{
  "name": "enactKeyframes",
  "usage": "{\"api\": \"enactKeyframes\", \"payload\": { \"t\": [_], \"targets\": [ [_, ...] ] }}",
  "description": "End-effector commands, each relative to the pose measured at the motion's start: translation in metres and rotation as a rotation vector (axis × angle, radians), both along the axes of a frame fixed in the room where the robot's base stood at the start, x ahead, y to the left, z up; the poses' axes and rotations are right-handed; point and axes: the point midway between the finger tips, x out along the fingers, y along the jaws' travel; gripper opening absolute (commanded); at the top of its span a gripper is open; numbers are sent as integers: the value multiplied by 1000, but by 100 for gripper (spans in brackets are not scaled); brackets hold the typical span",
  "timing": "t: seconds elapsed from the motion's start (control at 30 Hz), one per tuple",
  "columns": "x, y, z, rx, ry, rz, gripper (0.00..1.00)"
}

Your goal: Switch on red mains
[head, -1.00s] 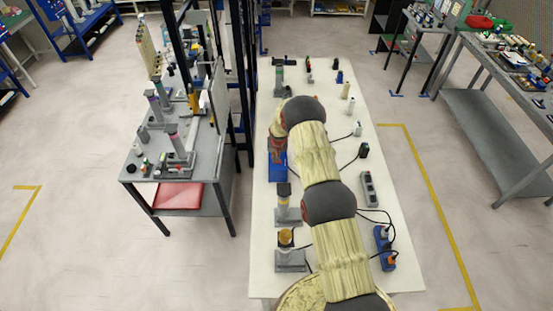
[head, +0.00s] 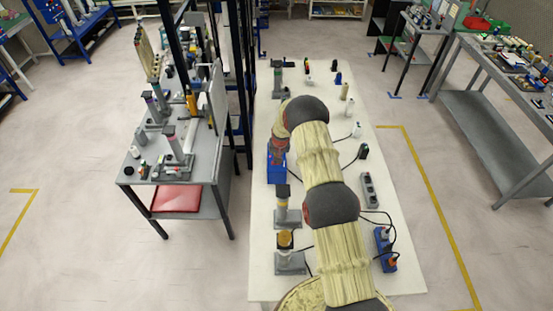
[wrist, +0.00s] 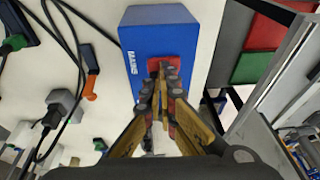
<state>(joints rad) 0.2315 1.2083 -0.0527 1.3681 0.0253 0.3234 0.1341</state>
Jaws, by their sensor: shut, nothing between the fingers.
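A blue box (wrist: 140,50) marked MAINS shows in the wrist view, with a red switch (wrist: 170,62) on its face. In the head view the blue box (head: 270,171) stands at the left edge of the white table, partly hidden by my arm. My gripper (wrist: 163,78) is shut and empty, its fingertips over the lower part of the red switch. The fingers hide part of the switch, and I cannot tell whether they touch it or which way it is set.
The white table (head: 400,262) carries a power strip (head: 370,190), a blue socket block (head: 385,248), cables and several small stands on its left side. A grey bench (head: 155,172) with a rack stands close to the left. Dark cables (wrist: 75,45) lie left of the box.

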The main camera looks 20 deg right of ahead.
Motion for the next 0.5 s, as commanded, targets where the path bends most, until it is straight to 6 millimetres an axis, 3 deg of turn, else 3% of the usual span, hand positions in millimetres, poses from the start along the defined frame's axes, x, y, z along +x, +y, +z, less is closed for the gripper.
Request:
{"api": "enactKeyframes", "payload": {
  "t": [0.23, 0.5],
  "targets": [
    [1, 0, 9, -1, -1, 1, 0],
    [1, 4, 53, -1, -2, 3, 0]
  ]
}}
